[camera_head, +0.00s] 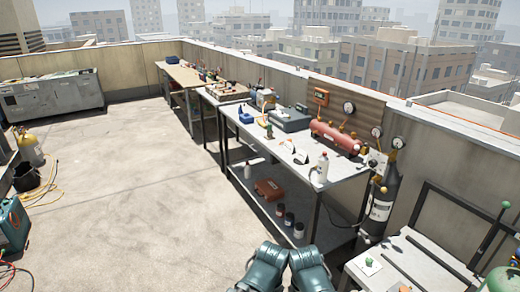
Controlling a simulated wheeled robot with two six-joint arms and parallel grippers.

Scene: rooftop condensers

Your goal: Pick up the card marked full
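A small white folded card (300,157) seems to stand on the grey metal table (268,150), between the red cylinder and the white bottle. Another small pale piece (287,145) lies just behind it. Both are too small for any marking to be read, so I cannot tell which card is marked full. Two teal parts of my own arms show at the bottom centre, well short of the table. No gripper fingers can be seen.
Open concrete floor (130,180) lies to the left.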

